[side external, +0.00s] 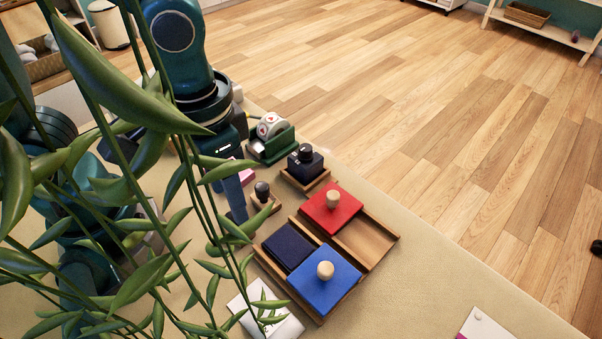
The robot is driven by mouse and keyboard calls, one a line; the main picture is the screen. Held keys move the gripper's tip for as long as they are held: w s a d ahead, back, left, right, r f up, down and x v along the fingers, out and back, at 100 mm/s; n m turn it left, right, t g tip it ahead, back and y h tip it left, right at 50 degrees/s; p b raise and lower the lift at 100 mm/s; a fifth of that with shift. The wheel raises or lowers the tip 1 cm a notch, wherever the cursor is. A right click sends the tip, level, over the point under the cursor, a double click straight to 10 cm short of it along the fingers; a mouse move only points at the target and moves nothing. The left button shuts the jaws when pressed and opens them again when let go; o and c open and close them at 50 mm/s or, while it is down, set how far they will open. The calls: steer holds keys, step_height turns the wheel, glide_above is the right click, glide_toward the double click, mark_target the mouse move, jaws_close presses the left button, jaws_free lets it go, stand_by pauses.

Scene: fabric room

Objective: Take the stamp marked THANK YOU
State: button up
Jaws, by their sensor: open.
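My gripper (237,205) points down over the table, left of a small stamp (263,192) with a black knob on a wooden base. Its jaws are open, and plant leaves partly cover it. Another black-knobbed stamp (305,160) with a dark navy block stands on a small wooden base farther back. No THANK YOU marking can be read on either, so I cannot tell which one bears it.
A wooden tray (368,235) holds a red lid (331,209) and a blue lid (323,280), both with round knobs, and a navy pad (288,247). A green dispenser (271,146) stands behind. Plant leaves (120,85) block the left.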

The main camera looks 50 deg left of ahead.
mark_target(232, 217)
steer(key=shift+s+d+f, duration=0.15)
steer(key=shift+s+f, duration=0.1)
steer(key=shift+f, duration=2.45)
jaws_close()
